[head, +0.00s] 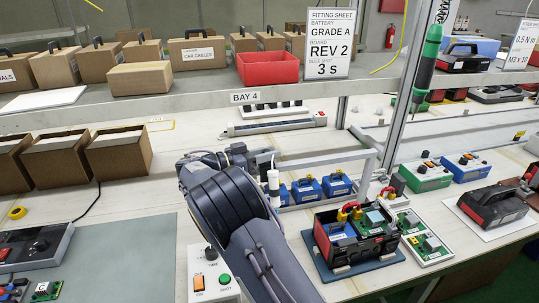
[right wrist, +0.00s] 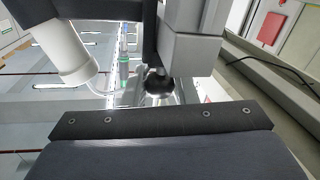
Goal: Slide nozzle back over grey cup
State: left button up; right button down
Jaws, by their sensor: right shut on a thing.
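My right arm reaches forward over the bench from the bottom of the head view. Its gripper (head: 262,161) is shut on the white nozzle (head: 273,182), a slim upright barrel with a dark band. A thin cable or hose rises from its top. In the right wrist view, a white cylinder (right wrist: 64,48) shows beside grey gripper parts, and a dark round thing (right wrist: 158,84) lies beyond them. I cannot clearly make out the grey cup; my arm may hide it. I cannot tell how the nozzle's tip stands to it. My left gripper is out of view.
A white control box (head: 211,275) with orange and green buttons stands left of my arm. Several blue batteries (head: 336,185) stand just right of the nozzle, by a grey frame (head: 367,160). An open battery unit (head: 350,244) sits on a blue mat.

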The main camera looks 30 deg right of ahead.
jog(key=shift+w+a+f, duration=0.1)
jog(key=shift+a, duration=0.05)
jog(key=c, duration=1.5)
grip_release()
jog(key=o, duration=0.3)
jog(key=shift+a, duration=0.2)
jog(key=shift+o, duration=0.2)
jog(key=shift+d, duration=0.1)
jog(key=a+b, duration=0.1)
jog(key=a, duration=0.6)
jog(key=shift+w+a, duration=0.4)
